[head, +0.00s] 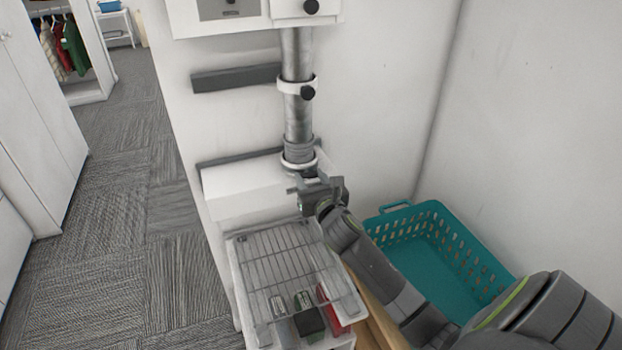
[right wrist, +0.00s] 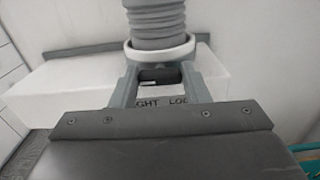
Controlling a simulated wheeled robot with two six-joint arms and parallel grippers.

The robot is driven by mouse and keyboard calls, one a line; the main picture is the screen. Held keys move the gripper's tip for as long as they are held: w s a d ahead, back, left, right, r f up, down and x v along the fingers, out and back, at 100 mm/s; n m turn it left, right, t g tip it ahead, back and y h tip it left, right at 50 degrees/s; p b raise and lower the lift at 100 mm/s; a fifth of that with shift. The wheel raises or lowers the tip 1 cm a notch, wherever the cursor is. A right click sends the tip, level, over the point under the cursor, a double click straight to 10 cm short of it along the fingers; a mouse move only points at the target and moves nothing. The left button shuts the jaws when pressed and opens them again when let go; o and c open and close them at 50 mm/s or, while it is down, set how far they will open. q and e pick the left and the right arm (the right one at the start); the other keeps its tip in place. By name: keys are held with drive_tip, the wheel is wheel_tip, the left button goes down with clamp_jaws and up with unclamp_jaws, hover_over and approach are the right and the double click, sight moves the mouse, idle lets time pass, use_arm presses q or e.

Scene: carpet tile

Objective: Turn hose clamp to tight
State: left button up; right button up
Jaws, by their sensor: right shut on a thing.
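The hose clamp is a pale ring (head: 299,164) around the ribbed grey hose end at the bottom of the vertical metal pipe (head: 298,120). The ring also shows in the right wrist view (right wrist: 160,53). My right gripper (head: 312,184) is just below the ring, at its front. In the right wrist view its two fingers are on either side of a dark knob (right wrist: 160,75) under the ring, and they are shut on it. Part of a label (right wrist: 162,103) reading "GHT LOO" shows between the fingers. The knob's turn position is hard to tell. My left gripper is not in view.
A white box (head: 235,188) is behind the clamp. A wire-topped rack (head: 272,262) with small items stands below. A teal basket (head: 428,240) lies at the right, under my right arm. Carpet at left is clear.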

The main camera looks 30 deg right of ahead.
drive_tip(key=shift+m, duration=0.4)
drive_tip(key=m+p, duration=0.1)
drive_tip(key=m, duration=0.5)
drive_tip(key=shift+d+m, duration=0.1)
drive_tip(key=shift+m, duration=0.2)
drive_tip(key=m, duration=0.4)
drive_tip(key=shift+f+m, duration=0.15)
drive_tip(key=shift+m, duration=0.15)
drive_tip(key=m+b, duration=0.1)
drive_tip(key=m, duration=0.3)
drive_tip(key=m+b, duration=0.1)
drive_tip(key=m, duration=0.5)
drive_tip(key=m+b, duration=0.2)
drive_tip(key=m, duration=0.5)
drive_tip(key=m+b, duration=0.2)
drive_tip(key=m, duration=0.4)
drive_tip(key=shift+f+m, duration=0.3)
drive_tip(key=shift+m, duration=0.1)
